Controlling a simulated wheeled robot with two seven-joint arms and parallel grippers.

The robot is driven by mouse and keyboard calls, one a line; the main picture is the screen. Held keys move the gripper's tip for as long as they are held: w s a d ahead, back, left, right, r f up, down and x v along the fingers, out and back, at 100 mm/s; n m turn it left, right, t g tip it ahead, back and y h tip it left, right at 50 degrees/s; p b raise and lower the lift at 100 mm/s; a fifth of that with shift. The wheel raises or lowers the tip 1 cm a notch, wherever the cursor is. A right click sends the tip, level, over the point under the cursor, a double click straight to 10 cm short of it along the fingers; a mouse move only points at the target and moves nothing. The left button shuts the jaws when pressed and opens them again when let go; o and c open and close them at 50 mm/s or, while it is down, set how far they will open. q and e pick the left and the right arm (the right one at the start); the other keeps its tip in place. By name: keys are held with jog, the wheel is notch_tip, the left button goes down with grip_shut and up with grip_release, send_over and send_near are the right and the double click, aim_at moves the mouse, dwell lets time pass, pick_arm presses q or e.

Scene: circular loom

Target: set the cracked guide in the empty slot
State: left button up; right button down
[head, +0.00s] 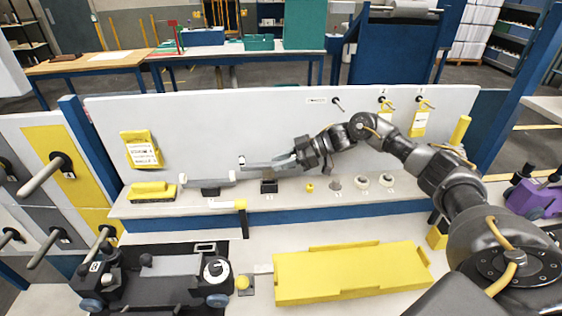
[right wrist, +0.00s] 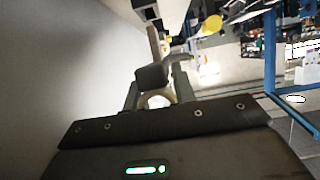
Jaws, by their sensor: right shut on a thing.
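My right gripper (head: 284,162) reaches left over the back shelf, in front of the white upright panel. In the right wrist view, its fingers close on a small grey-and-cream piece (right wrist: 151,79), with a dark grey block and a pale rounded part. I cannot make out a crack in it or tell for sure that it is the guide. On the shelf to the right stand a small yellow piece (head: 310,187), a grey cone (head: 335,184) and white rings (head: 362,182). A dark block (head: 269,187) stands below the gripper. I cannot identify the empty slot. My left gripper is out of view.
Another dark block (head: 210,191) carries a pale bar on the left of the shelf. A yellow tray (head: 350,273) lies in front, beside a black machine (head: 150,281). Yellow tags (head: 419,124) hang from pegs on the panel's right.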

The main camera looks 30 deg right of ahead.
jog(key=shift+f, duration=0.15)
jog(key=shift+f+b, duration=0.5)
jog(key=shift+f, duration=0.25)
jog(key=shift+f, duration=0.25)
jog(key=shift+f+b, duration=0.85)
jog(key=shift+f, duration=0.55)
jog(key=c, duration=1.1)
grip_release()
jog(key=shift+o, duration=0.2)
notch_tip(320, 180, up, 2)
jog(key=shift+r+b, duration=0.25)
jog(key=shift+b, duration=0.7)
jog(key=s+a+r+b, duration=0.3)
jog(key=s+a+r, duration=0.4)
jog(key=s+r, duration=0.3)
jog(key=shift+s+r+b, duration=0.3)
jog(key=shift+s+b, duration=0.05)
jog(key=shift+s, duration=0.85)
